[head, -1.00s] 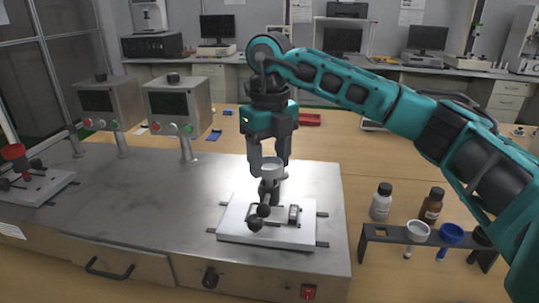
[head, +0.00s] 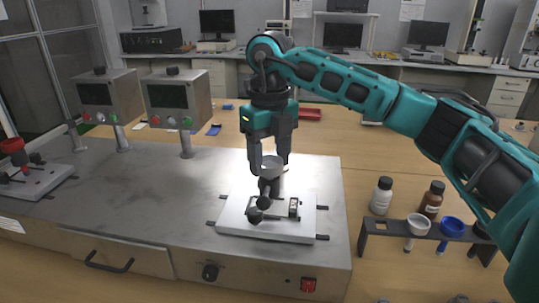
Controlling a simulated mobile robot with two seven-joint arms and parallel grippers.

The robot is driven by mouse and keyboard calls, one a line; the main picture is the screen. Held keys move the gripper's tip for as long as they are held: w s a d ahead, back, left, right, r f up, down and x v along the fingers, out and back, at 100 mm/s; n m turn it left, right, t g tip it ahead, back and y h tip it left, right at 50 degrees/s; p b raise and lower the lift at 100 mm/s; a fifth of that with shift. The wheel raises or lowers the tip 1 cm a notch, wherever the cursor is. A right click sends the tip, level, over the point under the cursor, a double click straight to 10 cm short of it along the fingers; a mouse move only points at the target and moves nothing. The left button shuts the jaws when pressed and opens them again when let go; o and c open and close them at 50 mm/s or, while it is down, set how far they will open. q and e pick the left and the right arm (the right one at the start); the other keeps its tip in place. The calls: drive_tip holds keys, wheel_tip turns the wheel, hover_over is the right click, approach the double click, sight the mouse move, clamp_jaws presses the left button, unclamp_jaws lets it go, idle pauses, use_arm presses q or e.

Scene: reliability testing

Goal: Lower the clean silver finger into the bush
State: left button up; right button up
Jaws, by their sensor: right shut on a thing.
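My right gripper (head: 270,164) hangs pointing down over the white base plate (head: 235,222) on the steel bench. It is shut on the silver finger (head: 271,168), whose wide grey cup-like top shows between the fingertips. The bush is in the dark clamp fixture (head: 265,190) on the plate, directly under the gripper. The finger's lower end and the bush opening are hidden, so I cannot tell how far the finger is in. My left gripper is not in view.
A dark rack (head: 388,229) at right holds a white-topped finger (head: 419,224), a blue-topped one (head: 452,227) and a dark one. A white bottle (head: 381,196) and a brown bottle (head: 431,199) stand behind it. Two control boxes (head: 178,100) stand at back left.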

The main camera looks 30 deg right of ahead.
drive_tip(key=o, duration=1.2)
drive_tip(key=shift+c, duration=0.2)
drive_tip(key=shift+o, duration=0.5)
drive_tip(key=shift+o, duration=0.8)
drive_tip(key=shift+r+p, duration=2.9)
drive_tip(key=shift+r, duration=0.65)
